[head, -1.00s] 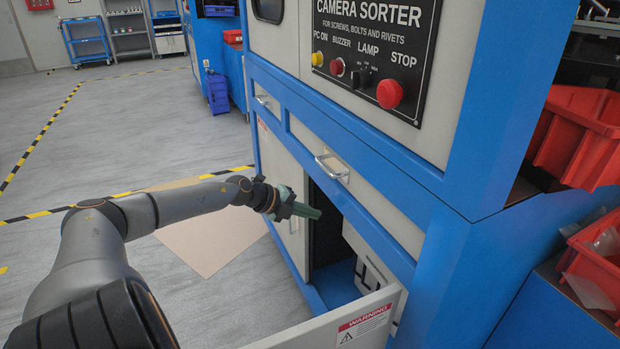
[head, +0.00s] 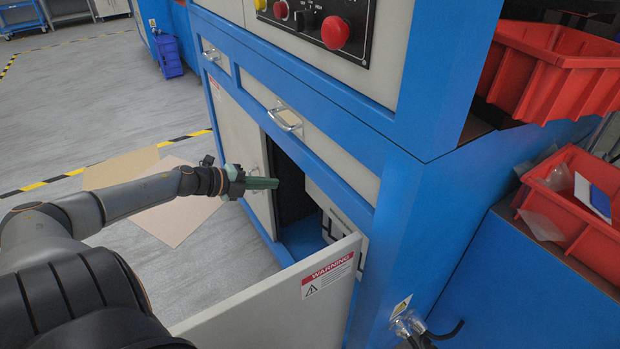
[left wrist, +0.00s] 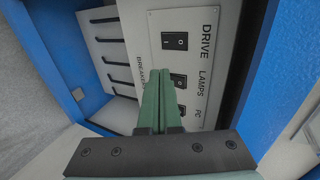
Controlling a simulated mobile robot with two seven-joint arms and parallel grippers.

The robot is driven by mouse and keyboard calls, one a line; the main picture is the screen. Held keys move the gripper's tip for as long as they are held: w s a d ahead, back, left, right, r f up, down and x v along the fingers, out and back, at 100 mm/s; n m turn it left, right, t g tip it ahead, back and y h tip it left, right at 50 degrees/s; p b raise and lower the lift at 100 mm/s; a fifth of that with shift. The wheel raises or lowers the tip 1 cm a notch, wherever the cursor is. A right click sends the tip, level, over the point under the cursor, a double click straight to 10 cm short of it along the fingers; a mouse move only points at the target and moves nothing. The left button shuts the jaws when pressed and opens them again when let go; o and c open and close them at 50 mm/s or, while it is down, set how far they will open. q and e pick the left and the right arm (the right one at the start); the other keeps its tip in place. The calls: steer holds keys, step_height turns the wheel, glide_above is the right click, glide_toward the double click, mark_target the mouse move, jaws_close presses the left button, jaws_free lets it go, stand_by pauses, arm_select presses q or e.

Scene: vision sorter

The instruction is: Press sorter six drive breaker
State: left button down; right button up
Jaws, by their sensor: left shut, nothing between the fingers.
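My left gripper (head: 262,183) is shut and empty, at the opening of the blue sorter cabinet (head: 300,246). In the left wrist view its green fingers (left wrist: 158,95) point at a pale breaker panel. The panel (left wrist: 215,50) carries a column of black rocker switches beside the labels DRIVE, LAMPS and PC. The drive switch (left wrist: 175,41) lies just beyond the fingertips, fully visible. The lamps switch (left wrist: 178,80) is partly covered by the fingers. Contact with any switch cannot be told. In the head view the breaker panel (head: 345,222) shows only partly. My right gripper is not in view.
The open cabinet door (head: 290,310), with a warning label, juts out below my left gripper. A drawer handle (head: 287,120) is above the opening. Red bins (head: 580,210) stand at the right. Cardboard sheets (head: 170,215) lie on the floor, which is otherwise open at the left.

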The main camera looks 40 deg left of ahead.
arm_select(q)
steer(key=shift+s+a+f, duration=0.3)
steer(key=shift+a, duration=0.1)
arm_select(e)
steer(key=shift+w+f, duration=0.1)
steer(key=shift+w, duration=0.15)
arm_select(q)
steer(key=r+b+x, duration=0.1)
steer(key=b+x, duration=0.6)
steer(key=x, duration=0.7)
steer(key=shift+w+r, duration=0.3)
steer(key=shift+w, duration=0.05)
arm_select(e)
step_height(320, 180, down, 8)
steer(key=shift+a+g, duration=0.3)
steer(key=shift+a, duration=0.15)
arm_select(q)
steer(key=shift+a, duration=0.1)
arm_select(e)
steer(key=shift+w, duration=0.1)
